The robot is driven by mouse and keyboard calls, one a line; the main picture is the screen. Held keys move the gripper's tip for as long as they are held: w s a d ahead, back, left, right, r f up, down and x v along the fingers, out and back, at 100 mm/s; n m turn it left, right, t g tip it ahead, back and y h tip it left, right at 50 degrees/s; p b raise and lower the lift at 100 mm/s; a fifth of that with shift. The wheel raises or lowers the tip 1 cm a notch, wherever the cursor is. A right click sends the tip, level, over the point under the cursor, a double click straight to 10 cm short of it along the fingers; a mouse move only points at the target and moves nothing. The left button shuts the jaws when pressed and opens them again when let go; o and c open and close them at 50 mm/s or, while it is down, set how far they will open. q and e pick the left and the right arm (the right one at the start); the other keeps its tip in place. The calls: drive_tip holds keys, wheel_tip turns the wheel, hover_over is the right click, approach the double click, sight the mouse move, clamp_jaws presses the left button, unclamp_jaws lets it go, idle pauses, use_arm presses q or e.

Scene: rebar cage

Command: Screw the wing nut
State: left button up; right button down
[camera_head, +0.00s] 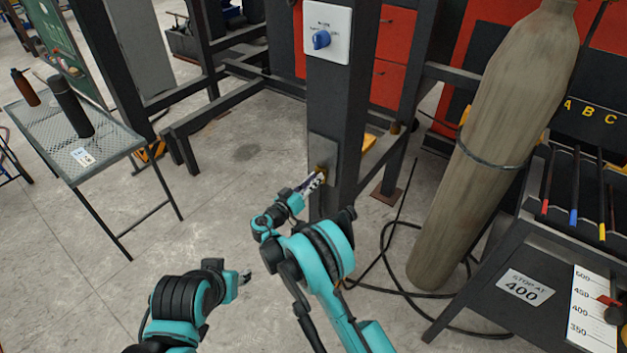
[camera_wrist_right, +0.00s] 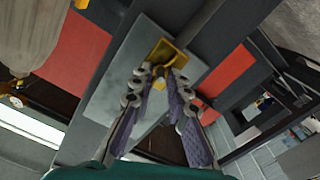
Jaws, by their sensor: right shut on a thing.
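The brass-coloured wing nut (camera_wrist_right: 167,55) sits against a grey plate (camera_wrist_right: 122,75) in the right wrist view. In the head view the plate (camera_head: 323,152) is fixed to a dark upright post, and the wing nut (camera_head: 321,170) shows small near its lower part. My right gripper (camera_wrist_right: 165,75) has its fingertips at the wing nut and is shut on it. In the head view the right gripper (camera_head: 318,180) reaches up to the plate. My left gripper (camera_head: 246,277) hangs low over the floor, away from the post; its jaws are too small to judge.
A blue rotary switch (camera_head: 321,40) on a white panel is above the plate. A mesh table (camera_head: 110,147) with bottles is at left. Open floor lies between.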

drive_tip(key=shift+s+d+f+m, duration=0.1)
drive_tip(key=shift+m, duration=3.65)
drive_tip(key=shift+s+d+m, duration=0.1)
drive_tip(key=shift+m, duration=4.65)
drive_tip(key=c, duration=1.5)
unclamp_jaws()
drive_tip(key=shift+s, duration=0.1)
drive_tip(key=v, duration=0.7)
drive_tip(key=shift+s+a, duration=0.1)
drive_tip(key=shift+a, duration=0.05)
